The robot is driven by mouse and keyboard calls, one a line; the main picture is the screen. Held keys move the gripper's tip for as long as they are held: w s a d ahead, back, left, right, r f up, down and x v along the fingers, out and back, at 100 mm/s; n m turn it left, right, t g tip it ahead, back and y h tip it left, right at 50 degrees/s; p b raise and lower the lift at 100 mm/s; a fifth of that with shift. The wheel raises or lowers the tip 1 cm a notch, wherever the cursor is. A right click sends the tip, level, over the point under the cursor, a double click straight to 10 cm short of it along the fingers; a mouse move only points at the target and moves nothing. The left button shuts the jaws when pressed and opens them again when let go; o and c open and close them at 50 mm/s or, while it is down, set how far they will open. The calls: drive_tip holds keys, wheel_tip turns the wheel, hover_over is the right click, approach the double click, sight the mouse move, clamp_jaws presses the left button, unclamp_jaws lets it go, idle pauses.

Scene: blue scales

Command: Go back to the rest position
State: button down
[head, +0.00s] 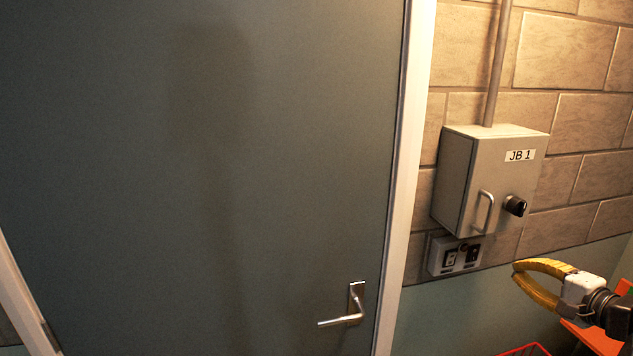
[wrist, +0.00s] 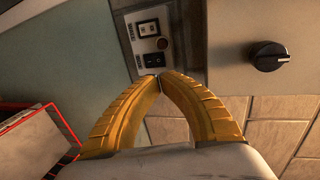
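My gripper (head: 518,270) is at the lower right of the head view, in front of the wall and below the switch panel (head: 455,256). Its two yellow fingers curve together and their tips meet, with nothing between them. In the wrist view my gripper (wrist: 159,77) is also shut and empty. There its tips lie just below the switch panel (wrist: 148,30) in the picture; I cannot tell the gap in depth.
A grey junction box (head: 488,180) marked JB 1, with a handle and black knob (head: 515,206), hangs on the brick wall. A dark door (head: 200,180) with a lever handle (head: 345,320) is at left. A red-rimmed crate (wrist: 38,125) and an orange object (head: 600,340) are low down.

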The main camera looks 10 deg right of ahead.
drive_tip(key=a+f+n+g+y+b, duration=0.1)
drive_tip(key=a+f+n+g, duration=0.2)
drive_tip(key=a, duration=0.8)
drive_tip(key=a+f+n+g+b, duration=0.15)
drive_tip(key=a+n, duration=0.25)
drive_tip(key=a, duration=0.7)
drive_tip(key=s+a+f+n+g+h+b, duration=0.2)
drive_tip(key=s+a+f+n+g, duration=0.1)
drive_tip(key=s+a+n, duration=0.6)
drive_tip(key=s+a+f, duration=0.1)
drive_tip(key=s+a, duration=0.2)
drive_tip(key=shift+s+n+h, duration=0.3)
drive_tip(key=shift+s, duration=0.05)
drive_tip(key=shift+f, duration=0.1)
